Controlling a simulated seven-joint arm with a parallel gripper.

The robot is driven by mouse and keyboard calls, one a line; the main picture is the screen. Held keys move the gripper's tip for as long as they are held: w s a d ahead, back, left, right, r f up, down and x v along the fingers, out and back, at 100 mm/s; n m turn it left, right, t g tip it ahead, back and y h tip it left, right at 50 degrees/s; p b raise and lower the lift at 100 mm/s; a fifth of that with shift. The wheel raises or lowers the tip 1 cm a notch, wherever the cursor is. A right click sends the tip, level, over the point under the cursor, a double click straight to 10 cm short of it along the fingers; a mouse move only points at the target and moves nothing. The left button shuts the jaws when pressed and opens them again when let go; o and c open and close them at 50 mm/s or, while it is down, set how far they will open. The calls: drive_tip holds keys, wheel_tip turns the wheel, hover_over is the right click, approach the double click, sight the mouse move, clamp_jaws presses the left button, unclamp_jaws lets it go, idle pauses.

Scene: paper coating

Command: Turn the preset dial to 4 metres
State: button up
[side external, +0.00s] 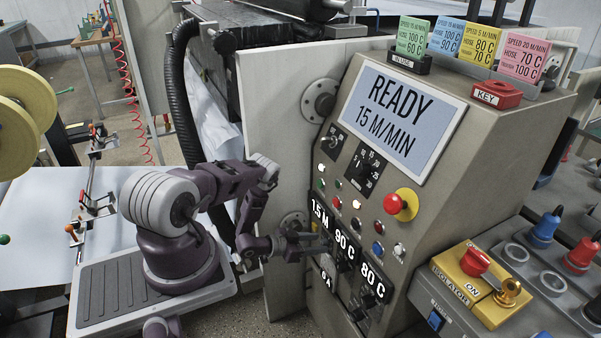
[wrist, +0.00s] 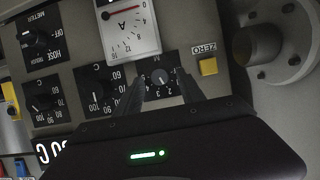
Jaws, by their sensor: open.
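The preset dial (wrist: 160,77) is a small dark knob on a black plate marked M, with numbers around it, upside down in the wrist view. Its pointer is too small to read surely. My gripper (wrist: 158,82) is open, its two dark fingers reaching up on either side of the dial. I cannot tell whether they touch it. In the side view my gripper (side external: 306,243) is at the panel's left edge, just below the 1.5 M readout (side external: 320,214), and hides the dial there.
Two dials marked C (wrist: 98,88) (wrist: 41,98) sit left of the preset dial in the wrist view. A white meter (wrist: 128,27) is above and a yellow ZERO button (wrist: 208,66) to the right. The large screen (side external: 397,115) reads READY 15 M/MIN.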

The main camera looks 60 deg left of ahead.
drive_tip(key=s+d+r+m+y, duration=0.2)
drive_tip(key=s+m+y, duration=0.1)
drive_tip(key=s+m, duration=0.25)
drive_tip(key=shift+t+y, duration=0.3)
drive_tip(key=shift+y, duration=0.1)
drive_tip(key=x, duration=0.7)
drive_tip(key=shift+f, duration=0.25)
drive_tip(key=shift+a+r+n+h, duration=0.1)
drive_tip(key=shift+n+h, duration=0.5)
drive_tip(key=shift+n, duration=0.45)
drive_tip(key=n+h, duration=0.2)
drive_tip(key=shift+s+n, duration=0.1)
drive_tip(key=shift+n, duration=0.2)
drive_tip(key=shift+s+a+n+g+h, duration=0.1)
drive_tip(key=shift+s+n+g+h, duration=0.2)
drive_tip(key=shift+n+g, duration=0.1)
drive_tip(key=v, duration=0.7)
wheel_tip(320, 180, up, 29)
drive_tip(key=shift+w, duration=0.25)
